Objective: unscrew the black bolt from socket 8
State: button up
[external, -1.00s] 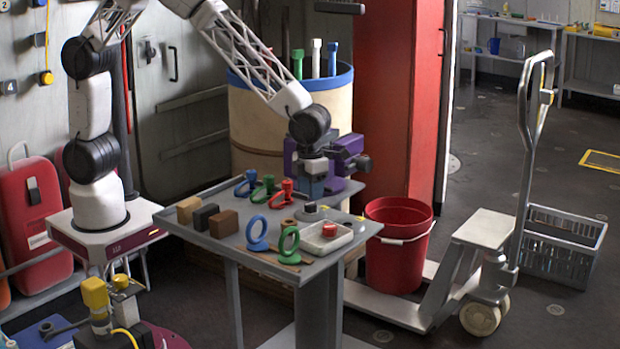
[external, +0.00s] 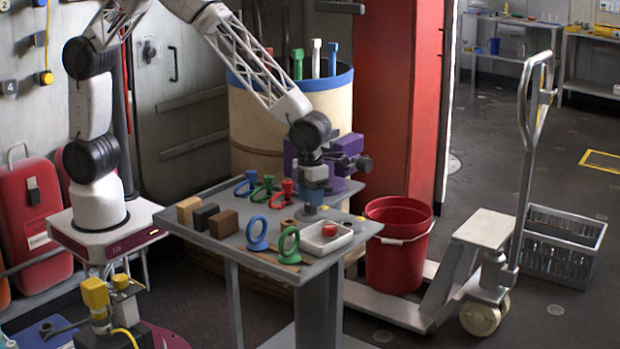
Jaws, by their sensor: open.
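My gripper (external: 312,207) points straight down over the right half of the grey table (external: 215,262), with its fingertips low at the table top. It is open. The black bolt is not distinguishable now; the gripper covers the spot where it showed before. Whether the fingers are around it or touching it cannot be told. The number of socket 8 is not legible.
Red (external: 287,190), green (external: 266,186) and blue (external: 247,184) ring-handled pieces stand left of my gripper. Upright blue (external: 257,233) and green (external: 289,242) rings stand in front. A white tray (external: 340,240) holding a red piece is close right. Several blocks (external: 206,216) sit left.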

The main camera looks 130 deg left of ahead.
jog(key=shift+f, duration=0.2)
jog(key=shift+f, duration=0.75)
jog(key=shift+c, duration=0.2)
jog(key=c, duration=0.8)
